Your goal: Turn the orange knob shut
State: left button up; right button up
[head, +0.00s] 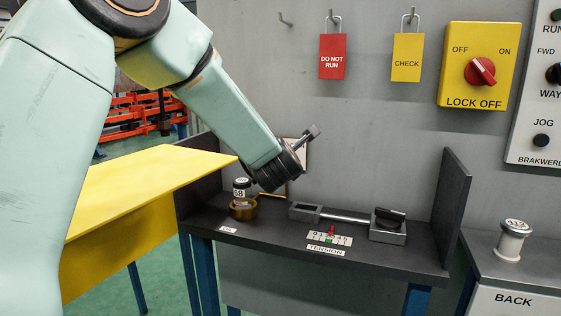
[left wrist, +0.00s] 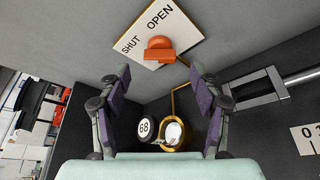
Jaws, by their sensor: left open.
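The orange knob (left wrist: 160,50) is on a white plate (left wrist: 180,22) marked SHUT and OPEN on the grey wall, in the left wrist view. The plate appears tilted there, and I cannot tell which word the knob is set to. My left gripper (left wrist: 160,76) is open and empty, its two fingers apart, with the knob ahead between their lines; no touch shows. In the head view my left gripper (head: 312,133) is beside the wall plate (head: 300,150) and hides the knob. My right gripper is not in view.
A dark shelf (head: 270,240) below holds a brass cup (head: 243,211), a spool marked 68 (head: 242,188) and a metal slide (head: 345,216) with a TENSION scale. A yellow table (head: 140,180) is at left. Tags and a LOCK OFF switch (head: 476,68) are on the wall.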

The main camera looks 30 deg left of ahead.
pick_arm(q)
jog(key=v, duration=0.8)
jog(key=shift+s, duration=0.2)
jog(key=shift+d, duration=0.1)
